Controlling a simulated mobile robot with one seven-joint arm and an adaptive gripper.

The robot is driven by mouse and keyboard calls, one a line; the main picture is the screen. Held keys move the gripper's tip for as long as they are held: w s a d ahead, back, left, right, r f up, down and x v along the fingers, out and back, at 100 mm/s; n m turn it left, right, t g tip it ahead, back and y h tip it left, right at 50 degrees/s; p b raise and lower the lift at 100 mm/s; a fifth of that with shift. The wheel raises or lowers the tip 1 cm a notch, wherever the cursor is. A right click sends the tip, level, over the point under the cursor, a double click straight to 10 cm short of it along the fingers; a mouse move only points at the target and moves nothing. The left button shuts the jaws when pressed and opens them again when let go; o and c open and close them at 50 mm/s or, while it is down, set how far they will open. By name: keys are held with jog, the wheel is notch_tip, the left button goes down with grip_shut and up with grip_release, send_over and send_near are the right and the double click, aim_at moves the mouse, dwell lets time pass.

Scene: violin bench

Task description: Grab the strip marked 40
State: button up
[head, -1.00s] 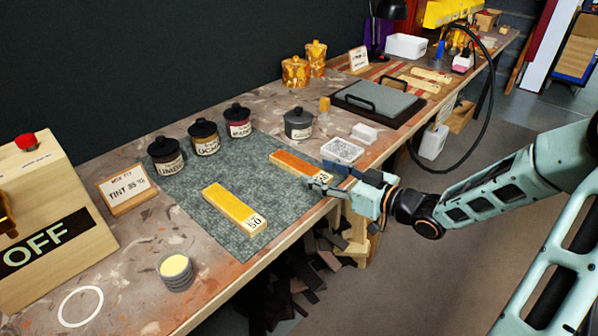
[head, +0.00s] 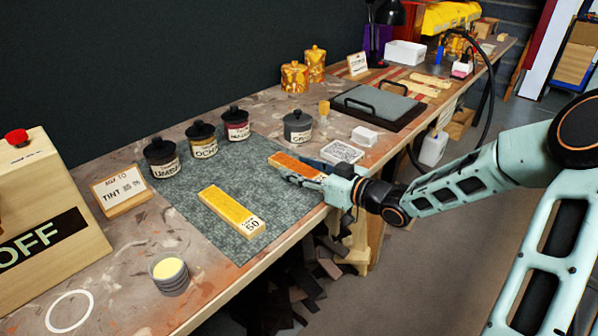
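An orange strip (head: 288,163) lies on the grey-green mat (head: 185,189) at the bench's front edge. Its white label end is mostly covered by my gripper, so its number cannot be read now. My gripper (head: 311,172) is at that right end, with one finger on the near side and one on the far side. The fingers look spread around the strip; I cannot tell whether they touch it. A yellow strip (head: 228,208) marked 50 lies nearer on the mat. I see no legible 40.
Several lidded jars (head: 202,139) stand along the mat's back edge. A label card (head: 122,190), an open tin (head: 169,275) and a wooden box marked OFF (head: 45,205) are at left. A white dish (head: 342,152) and white block (head: 364,136) sit close beyond my gripper.

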jog(key=c, duration=0.9)
jog(key=shift+c, duration=0.2)
